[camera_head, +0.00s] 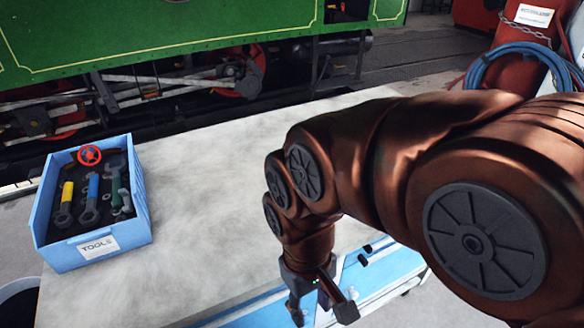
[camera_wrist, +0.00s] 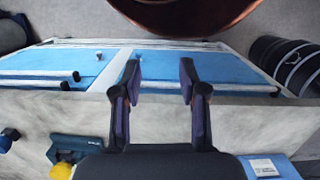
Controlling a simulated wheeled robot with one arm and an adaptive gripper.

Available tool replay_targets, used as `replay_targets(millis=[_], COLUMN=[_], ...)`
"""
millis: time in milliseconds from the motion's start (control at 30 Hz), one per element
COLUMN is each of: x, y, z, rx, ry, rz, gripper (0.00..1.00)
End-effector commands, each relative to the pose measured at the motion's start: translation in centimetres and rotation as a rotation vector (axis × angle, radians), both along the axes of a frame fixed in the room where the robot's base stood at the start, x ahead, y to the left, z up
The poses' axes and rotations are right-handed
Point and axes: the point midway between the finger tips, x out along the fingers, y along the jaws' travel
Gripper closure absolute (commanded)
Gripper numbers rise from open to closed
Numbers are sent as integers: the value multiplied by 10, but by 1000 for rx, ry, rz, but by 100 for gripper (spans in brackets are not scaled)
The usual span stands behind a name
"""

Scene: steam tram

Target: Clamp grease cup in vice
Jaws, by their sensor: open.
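My gripper (camera_head: 321,312) is open and hangs over the bench's front edge in the head view. In the wrist view its two fingers (camera_wrist: 160,78) stand apart with nothing between them. A dark teal block (camera_wrist: 82,148), which looks like the vice, sits on the bench at lower left of the wrist view, off to the side of the fingers. A yellow rounded piece (camera_wrist: 61,170) shows at its lower edge; I cannot tell whether it is the grease cup. My arm hides that side of the bench in the head view.
A blue tools box (camera_head: 95,250) with several tools and a red handwheel (camera_head: 89,155) stands at the bench's left end. The pale bench top (camera_head: 215,180) is clear in the middle. A green steam tram (camera_head: 180,35) stands behind. A black bin (camera_wrist: 290,65) is beside the bench.

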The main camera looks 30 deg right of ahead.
Motion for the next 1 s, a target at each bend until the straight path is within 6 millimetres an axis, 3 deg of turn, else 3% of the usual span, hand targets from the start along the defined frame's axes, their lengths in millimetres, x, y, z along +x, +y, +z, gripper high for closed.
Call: replay_targets(millis=[167, 267, 667, 1000], x=[9, 26, 130, 214], y=[0, 0, -22, -71], z=[4, 12, 45, 55], rx=[6, 17, 96, 167], ry=[6, 10, 51, 82], rz=[-16, -45, -242, -427], gripper=[58, 58, 58, 58])
